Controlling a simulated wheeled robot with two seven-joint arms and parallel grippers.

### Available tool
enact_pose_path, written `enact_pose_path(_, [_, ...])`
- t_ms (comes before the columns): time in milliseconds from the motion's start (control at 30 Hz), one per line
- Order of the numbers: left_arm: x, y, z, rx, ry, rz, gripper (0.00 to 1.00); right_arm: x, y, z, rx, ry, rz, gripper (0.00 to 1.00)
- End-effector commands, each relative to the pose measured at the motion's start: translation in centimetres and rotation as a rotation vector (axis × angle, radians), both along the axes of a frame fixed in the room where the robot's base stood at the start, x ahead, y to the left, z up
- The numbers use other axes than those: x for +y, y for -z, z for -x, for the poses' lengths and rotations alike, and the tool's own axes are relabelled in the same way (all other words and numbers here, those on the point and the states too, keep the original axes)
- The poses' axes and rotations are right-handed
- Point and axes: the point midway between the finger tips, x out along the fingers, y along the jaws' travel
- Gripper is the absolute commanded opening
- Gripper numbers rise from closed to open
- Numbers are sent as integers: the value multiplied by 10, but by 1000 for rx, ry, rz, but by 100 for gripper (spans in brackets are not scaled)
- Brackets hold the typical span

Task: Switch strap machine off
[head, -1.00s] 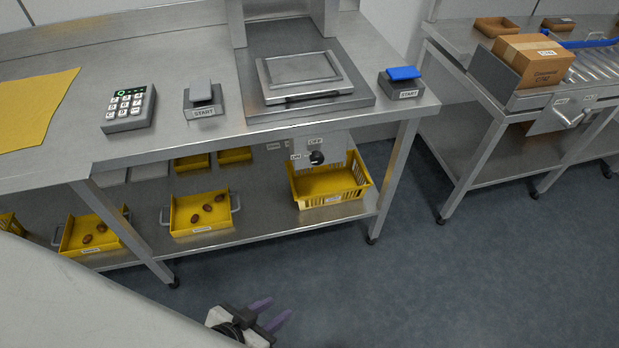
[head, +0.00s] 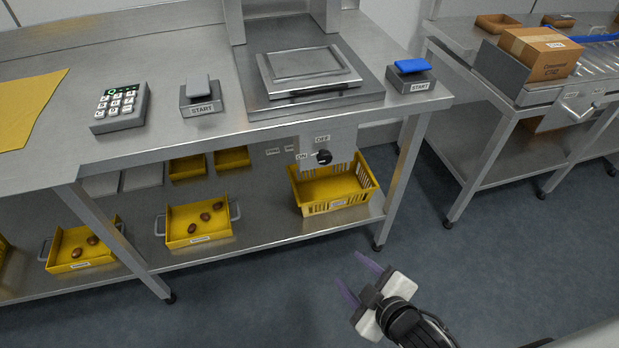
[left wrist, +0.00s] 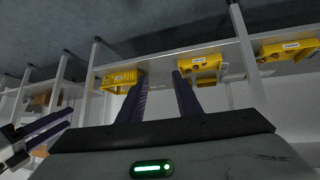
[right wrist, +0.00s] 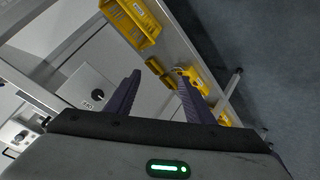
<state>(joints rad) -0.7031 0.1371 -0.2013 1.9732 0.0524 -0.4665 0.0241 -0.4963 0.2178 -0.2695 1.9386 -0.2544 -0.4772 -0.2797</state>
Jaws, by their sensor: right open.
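A grey panel (head: 336,144) hangs under the front edge of the near bench, with labels ON at left and OFF above. Its black knob (head: 323,157) seems to point towards ON. A second panel (head: 556,101) with a pale lever is on the right bench below a carton; its labels are too small to read. I cannot tell which belongs to the strap machine. My right gripper (head: 357,277) is open and empty, in front of and below the knob panel, apart from it. My left gripper (left wrist: 162,95) is open and empty in the left wrist view.
Yellow trays with dates (head: 198,236) and a yellow basket (head: 335,207) stand on the lower shelf. Floor between the benches is clear.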

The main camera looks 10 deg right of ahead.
Motion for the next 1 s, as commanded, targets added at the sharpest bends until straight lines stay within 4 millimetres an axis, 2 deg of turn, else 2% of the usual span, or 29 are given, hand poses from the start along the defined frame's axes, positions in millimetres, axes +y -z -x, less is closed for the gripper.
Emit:
enact_pose_path(33, [-3,33,-5,-16,2,8,31,-3,17,-31,-100,-90,163,48])
enact_pose_path(100, [-5,52,-6,-23,3,16,31,-6,8,-65,-222,-194,403,48])
enact_pose_path(200, [-8,75,-7,-31,4,27,31,-9,-11,-104,-377,-300,735,48])
enact_pose_path(300, [-11,92,-8,-37,6,35,31,-11,-34,-131,-496,-354,1024,48])
enact_pose_path(433, [-13,103,-9,-43,7,43,31,-12,-60,-149,-588,-374,1287,48])
enact_pose_path(533, [-14,105,-9,-44,7,46,31,-12,-72,-155,-619,-376,1394,48])
enact_pose_path(667, [-14,104,-9,-46,7,48,31,-12,-79,-165,-629,-375,1436,48])
enact_pose_path(1000, [-14,107,-10,-49,3,54,31,-9,-79,-225,-629,-375,1429,48])
